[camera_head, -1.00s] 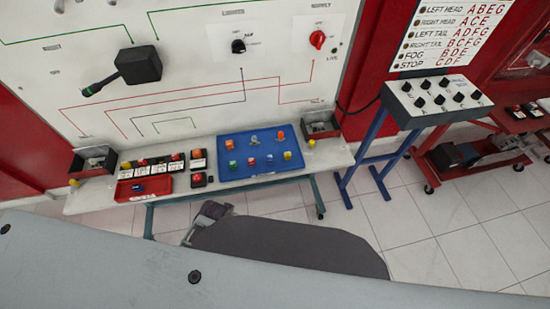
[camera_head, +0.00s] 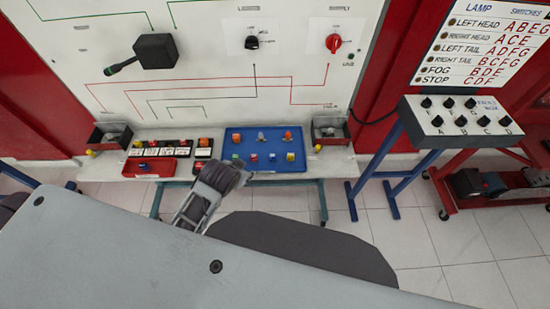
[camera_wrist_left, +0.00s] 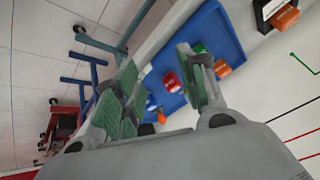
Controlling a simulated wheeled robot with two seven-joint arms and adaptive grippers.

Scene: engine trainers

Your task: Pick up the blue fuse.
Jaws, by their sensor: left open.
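A small blue fuse (camera_head: 253,157) sits in the front row of the blue tray (camera_head: 310,172) on the bench, beside a red fuse (camera_head: 272,157). Another small blue piece (camera_head: 143,166) lies in the red tray (camera_head: 163,173) to the left; I cannot tell its kind. My left gripper (camera_head: 226,178) is in front of the blue tray's left front corner, apart from the fuses, and hides part of that corner. In the left wrist view its fingers (camera_wrist_left: 160,92) are spread and empty, with a blue fuse (camera_wrist_left: 151,102) and a red fuse (camera_wrist_left: 171,82) showing between them.
Orange fuses (camera_head: 287,136) and a yellow one (camera_head: 290,157) share the blue tray. Open bins (camera_head: 110,135) (camera_head: 330,130) stand at both bench ends. A tall panel (camera_head: 210,85) rises behind. A switch box (camera_head: 460,122) on a blue stand is at right.

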